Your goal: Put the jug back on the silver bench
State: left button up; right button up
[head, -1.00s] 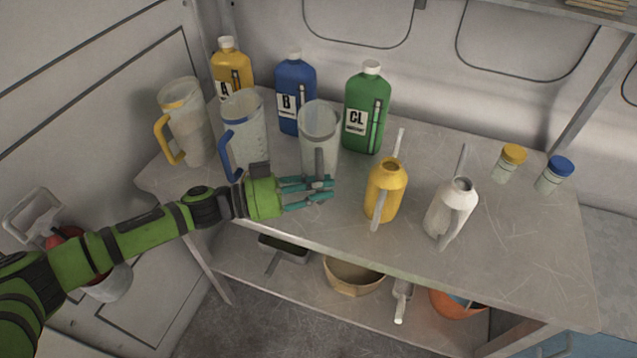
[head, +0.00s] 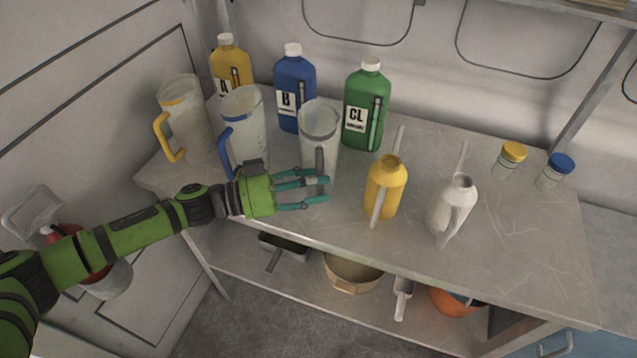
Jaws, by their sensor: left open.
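The silver bench (head: 500,265) is a scratched metal table. Three clear jugs stand upright on its left part: one with a yellow handle (head: 187,125), one with a blue handle (head: 243,118), and one with a grey handle (head: 319,125). My left gripper (head: 322,189) is open and empty, in front of the grey-handled jug, its teal fingers pointing right near the lower end of that handle. I cannot tell whether a finger touches the handle. My right gripper is not in view.
Yellow (head: 231,68), blue (head: 295,90) and green (head: 367,110) bottles stand behind the jugs. A yellow oil can (head: 386,188) and a white one (head: 452,208) stand right of my gripper. Two small jars (head: 510,160) are farther right. A lower shelf holds a bowl (head: 352,275).

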pick_arm(q)
jog(key=b+v, duration=0.2)
jog(key=v, duration=0.9)
jog(key=shift+b, duration=0.4)
jog(key=shift+s, duration=0.1)
